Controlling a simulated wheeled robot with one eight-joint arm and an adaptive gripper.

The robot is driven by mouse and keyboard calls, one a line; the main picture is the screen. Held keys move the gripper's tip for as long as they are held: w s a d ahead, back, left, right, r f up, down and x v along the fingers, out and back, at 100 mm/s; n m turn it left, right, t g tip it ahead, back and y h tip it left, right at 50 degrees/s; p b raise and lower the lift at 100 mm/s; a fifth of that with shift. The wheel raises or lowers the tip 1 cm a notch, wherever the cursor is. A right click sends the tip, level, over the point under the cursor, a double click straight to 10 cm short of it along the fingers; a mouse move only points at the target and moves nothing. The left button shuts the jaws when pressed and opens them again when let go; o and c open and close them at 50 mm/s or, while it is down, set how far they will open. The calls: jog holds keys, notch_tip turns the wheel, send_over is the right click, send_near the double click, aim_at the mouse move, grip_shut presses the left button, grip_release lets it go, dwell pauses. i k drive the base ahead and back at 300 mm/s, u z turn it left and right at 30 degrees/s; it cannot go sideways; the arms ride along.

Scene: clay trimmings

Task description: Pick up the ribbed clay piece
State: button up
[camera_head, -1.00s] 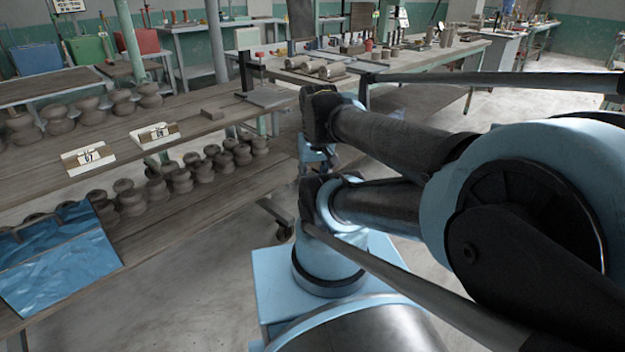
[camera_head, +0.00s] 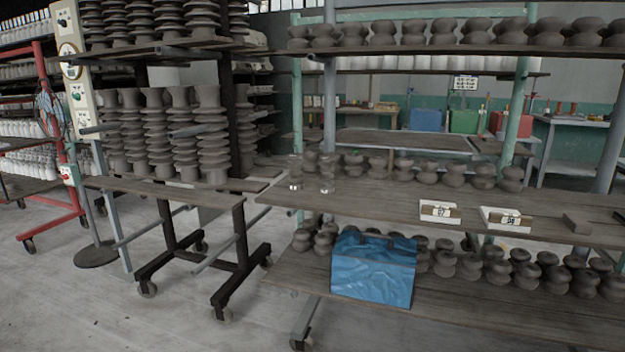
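Several tall ribbed clay pieces (camera_head: 213,135) stand upright and close together on the rack at the left. More ribbed clay columns (camera_head: 202,18) stand on the shelf board above them. I cannot tell which single piece is the task's. Rounded, waisted clay pieces (camera_head: 454,174) stand in rows on the wooden shelves at the right. My gripper and arm are not in view.
A red wheeled frame (camera_head: 52,150) is at the far left. A blue-covered box (camera_head: 372,272) and two small labelled white trays (camera_head: 440,211) sit on the wooden shelves. The concrete floor at lower left is clear.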

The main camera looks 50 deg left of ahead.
aim_at(326, 163)
jog(key=u, duration=1.9)
jog(key=i, duration=0.9)
jog(key=z, duration=0.35)
